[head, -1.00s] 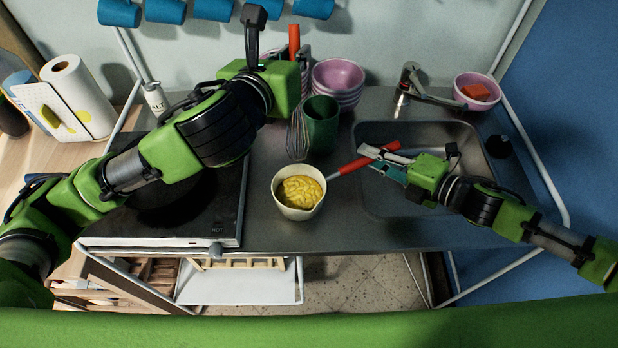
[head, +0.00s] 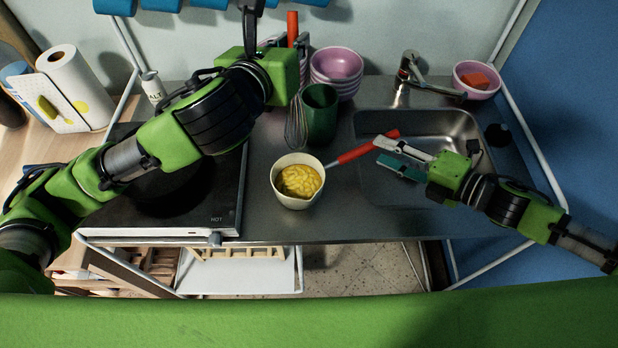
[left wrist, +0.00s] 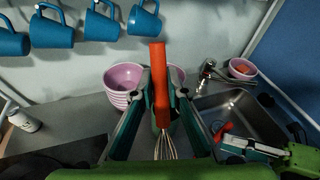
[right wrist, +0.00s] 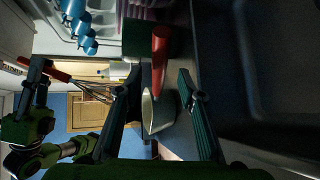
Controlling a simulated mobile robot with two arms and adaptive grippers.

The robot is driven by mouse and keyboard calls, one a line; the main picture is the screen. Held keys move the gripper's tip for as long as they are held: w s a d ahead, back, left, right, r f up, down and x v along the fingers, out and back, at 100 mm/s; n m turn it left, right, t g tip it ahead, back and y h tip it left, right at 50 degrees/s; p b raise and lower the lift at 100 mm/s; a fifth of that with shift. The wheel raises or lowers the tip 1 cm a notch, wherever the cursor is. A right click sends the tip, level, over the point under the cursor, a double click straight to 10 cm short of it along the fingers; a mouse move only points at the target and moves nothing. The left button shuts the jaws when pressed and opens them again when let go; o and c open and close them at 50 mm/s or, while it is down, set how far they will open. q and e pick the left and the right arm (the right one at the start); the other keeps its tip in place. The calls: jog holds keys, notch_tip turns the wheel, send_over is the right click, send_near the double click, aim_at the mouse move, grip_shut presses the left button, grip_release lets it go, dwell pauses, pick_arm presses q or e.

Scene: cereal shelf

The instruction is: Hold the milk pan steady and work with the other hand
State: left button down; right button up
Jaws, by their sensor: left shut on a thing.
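The milk pan (head: 286,196) is a cream pan on the counter with a lumpy yellow mass (head: 299,182) inside. Its red handle (head: 358,151) points right and back toward the sink. My right gripper (head: 390,158) is open at the handle's end; in the right wrist view the open fingers (right wrist: 163,95) lie on either side of the handle and pan, with gaps visible. My left gripper (left wrist: 158,85) is shut on the red handle of a whisk (left wrist: 157,70). The whisk's wires (head: 295,128) hang down behind the pan, left of a green cup (head: 320,115).
A black hob (head: 225,195) is at left under my left arm. The sink (head: 440,205) is at right, with a tap (head: 408,72) behind. Pink bowls (head: 336,65) are stacked at the back. Another pink bowl (head: 465,88) holds something orange. Counter around the pan's front is clear.

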jog(key=v, duration=0.7)
